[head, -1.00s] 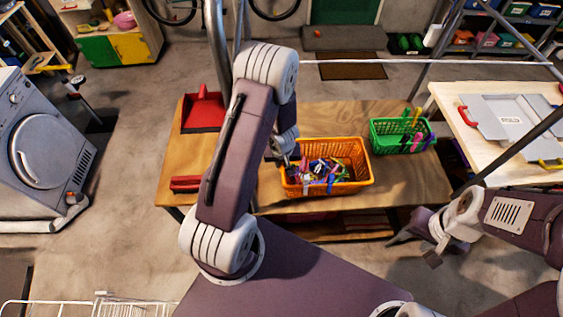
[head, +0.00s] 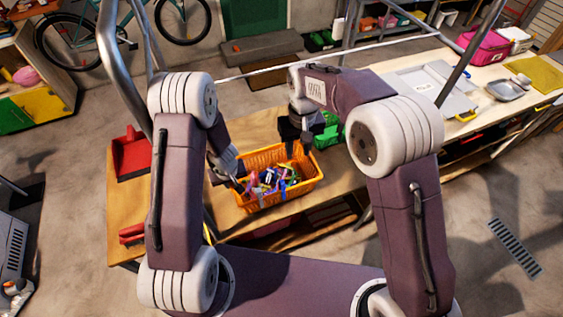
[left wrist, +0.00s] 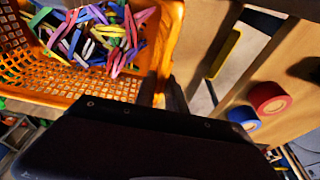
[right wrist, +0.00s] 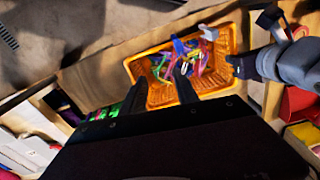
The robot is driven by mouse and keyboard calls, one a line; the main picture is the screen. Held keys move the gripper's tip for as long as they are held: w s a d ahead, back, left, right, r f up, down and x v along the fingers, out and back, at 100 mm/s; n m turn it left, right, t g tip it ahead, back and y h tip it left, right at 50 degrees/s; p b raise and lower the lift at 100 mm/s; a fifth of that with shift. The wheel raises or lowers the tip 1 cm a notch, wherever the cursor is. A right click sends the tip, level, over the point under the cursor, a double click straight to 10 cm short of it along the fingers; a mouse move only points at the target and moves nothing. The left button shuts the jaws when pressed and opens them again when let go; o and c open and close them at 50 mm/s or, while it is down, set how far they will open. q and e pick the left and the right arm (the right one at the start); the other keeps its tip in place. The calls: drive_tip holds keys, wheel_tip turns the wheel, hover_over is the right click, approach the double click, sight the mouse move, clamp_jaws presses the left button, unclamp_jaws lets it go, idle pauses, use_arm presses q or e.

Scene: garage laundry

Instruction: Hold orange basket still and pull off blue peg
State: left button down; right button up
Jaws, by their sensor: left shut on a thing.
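The orange basket (head: 303,184) stands on the wooden bench and holds several coloured pegs. A blue peg (head: 283,188) sits at its near rim; it seems to show in the right wrist view too (right wrist: 179,47). My left gripper (head: 240,186) is shut on the basket's left end wall; in the left wrist view its fingers (left wrist: 163,94) pinch the orange rim. My right gripper (head: 303,148) is above the basket's far right part. In the right wrist view its two fingers (right wrist: 160,90) are apart with nothing held between them.
A green basket (head: 328,132) stands just behind the orange one, partly hidden by my right arm. A red dustpan (head: 131,155) and a red-handled item (head: 131,233) lie on the bench's left. A pale worktable (head: 490,118) with trays is at right.

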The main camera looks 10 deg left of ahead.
sight(282, 182)
use_arm(q)
drive_tip(key=shift+a, duration=0.1)
drive_tip(key=shift+s, duration=0.1)
use_arm(e)
drive_tip(key=shift+n+g, duration=0.3)
drive_tip(key=shift+n, duration=0.3)
drive_tip(key=shift+s+a+f, duration=0.55)
drive_tip(key=shift+a+f, duration=0.15)
drive_tip(key=shift+f, duration=1.65)
drive_tip(key=shift+s+a+f, duration=0.6)
drive_tip(key=shift+a+f, duration=0.05)
drive_tip(key=shift+f, duration=1.75)
drive_tip(key=shift+s+a+f, duration=0.55)
drive_tip(key=shift+a+f, duration=0.15)
drive_tip(key=shift+f, duration=1.65)
clamp_jaws()
drive_tip(key=shift+r, duration=4.3)
use_arm(q)
drive_tip(key=c, duration=1.3)
unclamp_jaws()
